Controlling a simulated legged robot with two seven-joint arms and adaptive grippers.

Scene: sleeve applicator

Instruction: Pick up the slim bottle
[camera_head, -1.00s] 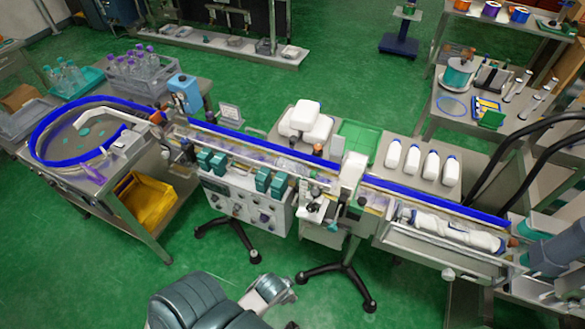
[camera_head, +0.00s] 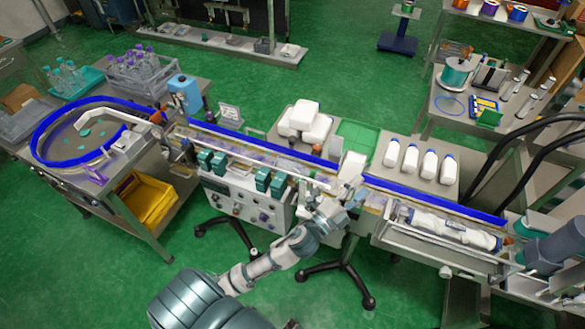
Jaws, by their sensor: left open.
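My left arm reaches from the bottom of the head view to the middle of the conveyor line. Its gripper (camera_head: 352,198) is open over the line, near the white upright block. Several slim white bottles (camera_head: 410,159) with dark blue caps stand in a row on the grey table behind the line, beyond the gripper and to its right. The gripper is apart from them. Which one is the slim bottle of the task I cannot tell. My right gripper is not in view.
Blue-edged conveyor rails (camera_head: 437,199) run between the gripper and the bottle row. A green tray (camera_head: 358,138) and stacked white jugs (camera_head: 304,118) sit left of the row. White items lie in a metal trough (camera_head: 455,232) to the right. Black curved tubes arch at far right.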

